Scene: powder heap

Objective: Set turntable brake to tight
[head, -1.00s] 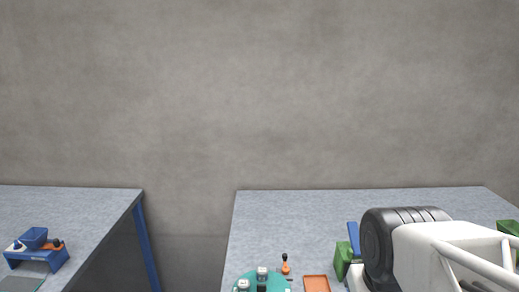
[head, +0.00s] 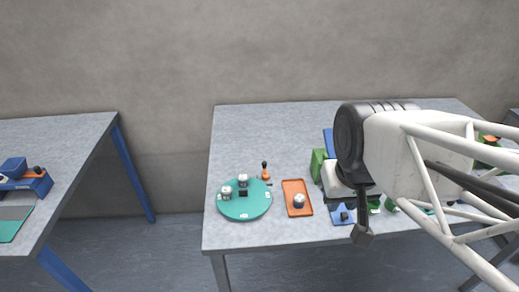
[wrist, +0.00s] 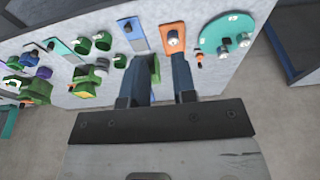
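The turntable is a teal disc (head: 245,209) on the near left part of the right-hand table. Two white-topped jars and a small black block stand on it. A small orange lever with a black knob (head: 265,172), which looks like the brake, stands at its back right edge; its setting is too small to read. In the wrist view the turntable (wrist: 216,45) is at upper right and the orange lever (wrist: 198,57) lies just left of it. My gripper (wrist: 163,58) is open, its two dark fingers apart and apparently empty, left of the lever in that view.
An orange tray (head: 290,187) holding a white-topped jar lies right of the turntable. Green and blue pieces (head: 318,163) stand further right, partly behind my arm. The table's back left area is clear. Another table (head: 85,135) stands at left, across a gap.

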